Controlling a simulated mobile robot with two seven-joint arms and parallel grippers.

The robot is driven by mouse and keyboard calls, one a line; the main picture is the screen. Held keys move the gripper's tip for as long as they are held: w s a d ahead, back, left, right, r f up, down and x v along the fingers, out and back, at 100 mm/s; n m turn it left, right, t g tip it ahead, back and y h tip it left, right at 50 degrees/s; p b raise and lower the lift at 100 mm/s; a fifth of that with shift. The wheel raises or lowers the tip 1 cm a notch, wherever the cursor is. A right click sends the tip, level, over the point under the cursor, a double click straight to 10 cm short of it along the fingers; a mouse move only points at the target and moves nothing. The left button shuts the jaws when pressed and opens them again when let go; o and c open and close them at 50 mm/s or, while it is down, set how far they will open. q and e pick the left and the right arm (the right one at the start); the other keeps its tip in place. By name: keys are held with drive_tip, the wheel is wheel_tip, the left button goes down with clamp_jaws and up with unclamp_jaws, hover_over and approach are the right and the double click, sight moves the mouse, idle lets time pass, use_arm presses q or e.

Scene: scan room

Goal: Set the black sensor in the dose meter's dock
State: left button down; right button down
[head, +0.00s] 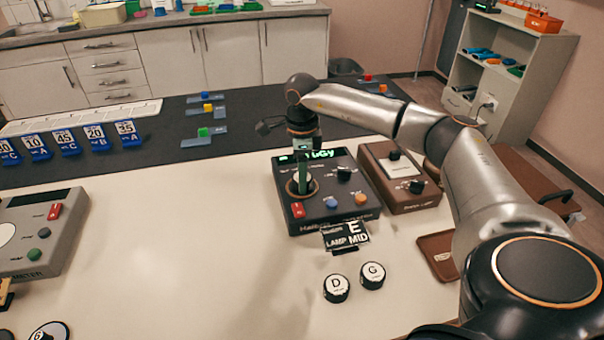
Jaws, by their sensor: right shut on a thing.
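The dose meter (330,213) is a dark box with a green display reading "uGy", coloured buttons and a round dock (289,190) with a brass-coloured rim at its left side. My right gripper (302,178) reaches down over this dock from above. It is shut on a small round piece with a pale top, apparently the black sensor (308,185), which shows at the dock. The fingers hide part of it, and I cannot tell whether it rests fully in the dock. My left gripper is not in view.
A brown box (409,198) with knobs stands right of the meter. A "LAMP MID" plate (346,237) and black pucks D (336,289) and G (372,275) lie in front. A grey meter (40,235) stands left. The table between is clear.

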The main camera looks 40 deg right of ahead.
drive_tip(key=shift+c, duration=0.8)
unclamp_jaws()
drive_tip(key=shift+f, duration=0.1)
wheel_tip(320, 180, up, 12)
drive_tip(key=shift+r, duration=0.2)
